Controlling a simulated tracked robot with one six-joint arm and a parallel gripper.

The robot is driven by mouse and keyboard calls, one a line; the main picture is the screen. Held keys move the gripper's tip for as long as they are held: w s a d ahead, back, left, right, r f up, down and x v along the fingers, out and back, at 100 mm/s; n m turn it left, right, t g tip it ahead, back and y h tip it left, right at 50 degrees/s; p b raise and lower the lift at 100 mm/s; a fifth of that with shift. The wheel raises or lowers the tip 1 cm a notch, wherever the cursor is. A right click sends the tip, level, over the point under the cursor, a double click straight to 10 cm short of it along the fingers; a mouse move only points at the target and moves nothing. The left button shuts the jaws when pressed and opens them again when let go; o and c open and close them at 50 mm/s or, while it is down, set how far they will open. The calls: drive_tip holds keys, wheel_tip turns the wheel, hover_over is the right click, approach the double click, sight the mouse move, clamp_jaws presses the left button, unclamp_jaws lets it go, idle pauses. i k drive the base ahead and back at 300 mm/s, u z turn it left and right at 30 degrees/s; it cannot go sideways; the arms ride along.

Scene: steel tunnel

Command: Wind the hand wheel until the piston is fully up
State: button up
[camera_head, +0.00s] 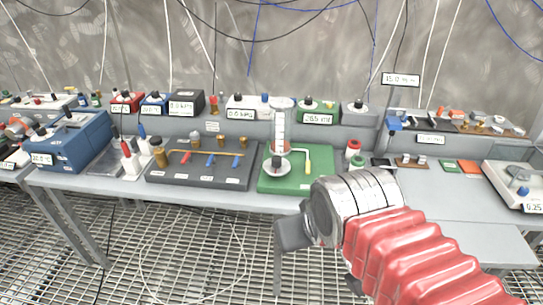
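A clear upright cylinder (280,132) with a scale on it stands on a green base plate (299,184) near the middle of the bench. A small round grey-white part (277,169), possibly the hand wheel, sits low at the front of the cylinder. The piston's height inside the cylinder is too small to tell. My gripper (288,234) is a dark grey block at the end of my red-sleeved arm. It is in front of the bench, nearer the camera and below the green plate, apart from the wheel. Its fingers do not show clearly.
A dark board (203,176) with coloured valves lies left of the green plate. A blue box (75,142) stands farther left. Displays line the back shelf, one reading 28.5 (318,118). A scale (515,178) sits at far right.

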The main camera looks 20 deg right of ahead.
sight(275, 166)
drive_tip(key=z, duration=0.05)
drive_tip(key=i, duration=1)
drive_tip(key=u, duration=0.05)
